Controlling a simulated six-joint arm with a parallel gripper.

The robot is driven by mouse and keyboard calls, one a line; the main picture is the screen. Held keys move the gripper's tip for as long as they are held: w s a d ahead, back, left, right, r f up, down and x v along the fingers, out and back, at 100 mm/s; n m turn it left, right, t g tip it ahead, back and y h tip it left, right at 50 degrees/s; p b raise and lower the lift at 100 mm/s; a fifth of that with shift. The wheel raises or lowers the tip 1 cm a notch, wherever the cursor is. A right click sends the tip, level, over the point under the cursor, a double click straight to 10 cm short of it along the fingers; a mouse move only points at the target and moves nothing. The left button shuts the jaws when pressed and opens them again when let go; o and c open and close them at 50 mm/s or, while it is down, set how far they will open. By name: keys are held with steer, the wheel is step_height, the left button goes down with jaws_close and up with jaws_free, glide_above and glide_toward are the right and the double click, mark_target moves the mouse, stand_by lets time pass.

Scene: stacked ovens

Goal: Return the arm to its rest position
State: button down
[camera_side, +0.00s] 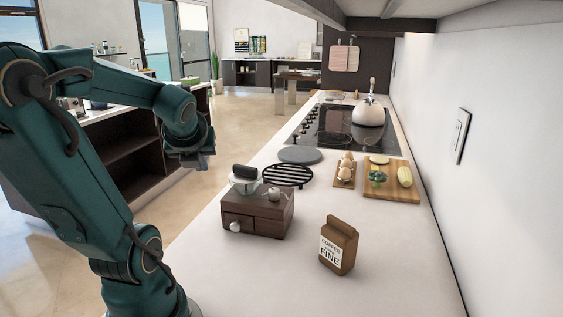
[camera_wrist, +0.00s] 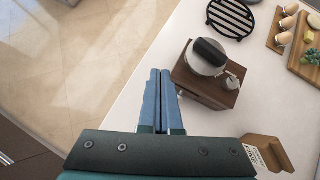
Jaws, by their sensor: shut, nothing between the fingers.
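My gripper (camera_side: 200,160) hangs from the teal arm at the left in the side view, over the floor side of the counter's left edge. In the wrist view my gripper (camera_wrist: 160,74) shows its two blue fingers close together with nothing between them. The fingers point toward the left side of a wooden box (camera_side: 258,211) with a drawer and a white knob. The box (camera_wrist: 205,92) carries a round metal piece with a dark handle. In the side view my gripper is apart from everything on the counter.
The white counter (camera_side: 225,282) holds a coffee bag (camera_side: 338,246), a black trivet (camera_side: 288,175), a grey round plate (camera_side: 300,155), an egg holder (camera_side: 345,170) and a cutting board (camera_side: 391,190) with vegetables. A kettle (camera_side: 368,115) stands on the cooktop. Open floor (camera_side: 240,125) lies left of the counter.

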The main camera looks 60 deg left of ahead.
steer(key=w+d+r+t+h, duration=0.1)
steer(key=w+d+t+h, duration=0.35)
steer(key=d, duration=0.85)
steer(key=s+d+f+n+g+h, duration=0.1)
steer(key=d+n, duration=0.4)
steer(key=n, duration=0.6)
steer(key=s+d+f+n+g+h, duration=0.1)
steer(key=s+d+f+n+h, duration=0.1)
steer(key=d+n, duration=0.4)
steer(key=n+h, duration=0.1)
steer(key=n, duration=0.4)
steer(key=shift+s+d+f, duration=0.15)
steer(key=shift+d+f, duration=0.1)
steer(key=shift+d, duration=0.05)
